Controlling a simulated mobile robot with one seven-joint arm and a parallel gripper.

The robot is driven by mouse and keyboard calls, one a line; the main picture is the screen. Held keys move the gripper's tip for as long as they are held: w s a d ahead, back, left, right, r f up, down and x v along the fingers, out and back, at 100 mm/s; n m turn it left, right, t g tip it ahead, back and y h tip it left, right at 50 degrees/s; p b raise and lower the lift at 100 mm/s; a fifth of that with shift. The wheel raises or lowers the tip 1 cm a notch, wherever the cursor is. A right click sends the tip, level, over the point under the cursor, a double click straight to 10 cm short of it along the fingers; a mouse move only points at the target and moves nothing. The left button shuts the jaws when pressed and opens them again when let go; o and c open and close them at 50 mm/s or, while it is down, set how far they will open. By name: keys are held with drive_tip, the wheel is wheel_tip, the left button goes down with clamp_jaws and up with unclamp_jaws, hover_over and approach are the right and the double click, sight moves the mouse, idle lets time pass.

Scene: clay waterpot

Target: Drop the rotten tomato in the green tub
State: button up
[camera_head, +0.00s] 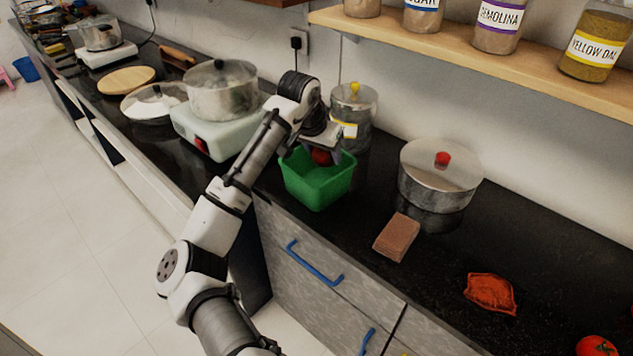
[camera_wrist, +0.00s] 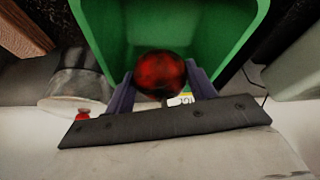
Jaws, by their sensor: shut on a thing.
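The green tub (camera_head: 318,184) stands on the dark counter near its front edge, open at the top. My gripper (camera_head: 322,156) is over the tub's opening and shut on the rotten tomato, a dark red, blotched ball (camera_head: 321,157). In the wrist view the tomato (camera_wrist: 160,73) sits between my two fingers (camera_wrist: 161,88), with the green tub's inside (camera_wrist: 200,35) behind it. I cannot tell whether the tomato touches the tub. A second, bright red tomato (camera_head: 597,346) lies at the far right front of the counter.
A steel pot with a red-knobbed lid (camera_head: 440,172) stands right of the tub. A lidded canister (camera_head: 353,112) is close behind the tub; a stove with a pot (camera_head: 220,90) is left. A jar shelf (camera_head: 470,50) overhangs.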

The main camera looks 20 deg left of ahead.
drive_tip(key=o, duration=1.1)
drive_tip(key=b+v, duration=0.2)
drive_tip(key=v, duration=1.2)
